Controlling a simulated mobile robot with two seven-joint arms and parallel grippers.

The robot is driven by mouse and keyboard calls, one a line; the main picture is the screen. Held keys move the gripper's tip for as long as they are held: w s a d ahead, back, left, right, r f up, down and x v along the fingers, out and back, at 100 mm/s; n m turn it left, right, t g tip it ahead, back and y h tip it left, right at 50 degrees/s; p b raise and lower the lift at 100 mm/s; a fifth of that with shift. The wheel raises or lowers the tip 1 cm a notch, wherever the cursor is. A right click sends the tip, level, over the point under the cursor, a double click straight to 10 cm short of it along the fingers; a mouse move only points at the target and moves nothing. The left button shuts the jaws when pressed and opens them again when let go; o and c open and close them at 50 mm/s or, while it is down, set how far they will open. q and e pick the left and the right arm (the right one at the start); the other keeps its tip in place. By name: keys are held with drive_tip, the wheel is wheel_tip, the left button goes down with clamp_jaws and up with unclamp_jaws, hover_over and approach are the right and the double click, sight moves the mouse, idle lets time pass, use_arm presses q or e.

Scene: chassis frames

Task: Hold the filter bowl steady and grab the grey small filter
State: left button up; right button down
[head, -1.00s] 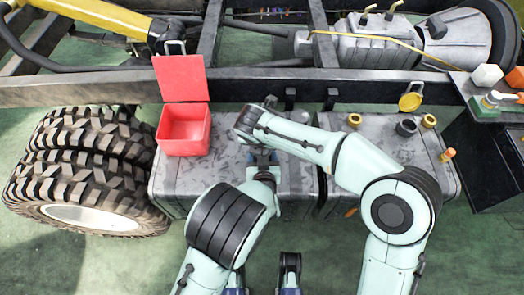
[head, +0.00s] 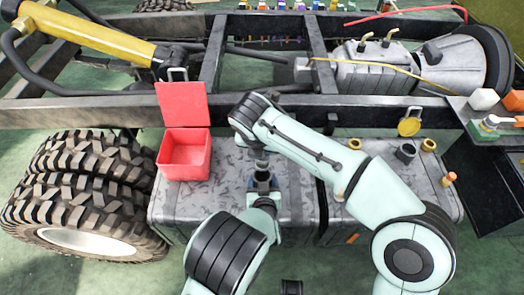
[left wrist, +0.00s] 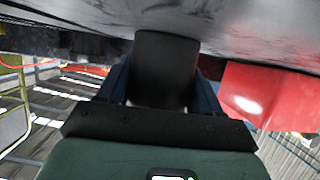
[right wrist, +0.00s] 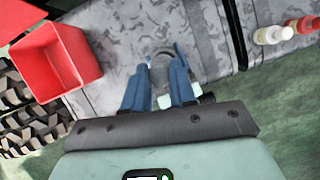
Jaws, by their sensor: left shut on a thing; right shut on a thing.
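The black filter bowl (left wrist: 167,70) shows in the left wrist view as a dark cylinder between the two blue fingers. My left gripper (head: 262,182) is shut on it, at the front of the grey tank. My right gripper (right wrist: 160,75) is shut on a small light grey piece (right wrist: 164,100), seemingly the grey filter. It is mostly hidden between the fingers. I cannot tell whether the grey piece touches the bowl.
An open red box (head: 185,155) stands at the tank's left end, beside large tyres (head: 85,185). The tank (head: 310,200) has several caps and fittings on its right part. A dark frame rail (head: 320,100) runs behind. A shelf at right holds small bottles and blocks.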

use_arm(q)
drive_tip(key=o, duration=1.3)
drive_tip(key=shift+c, duration=0.2)
drive_tip(key=v, duration=1.2)
drive_tip(key=shift+a, duration=0.1)
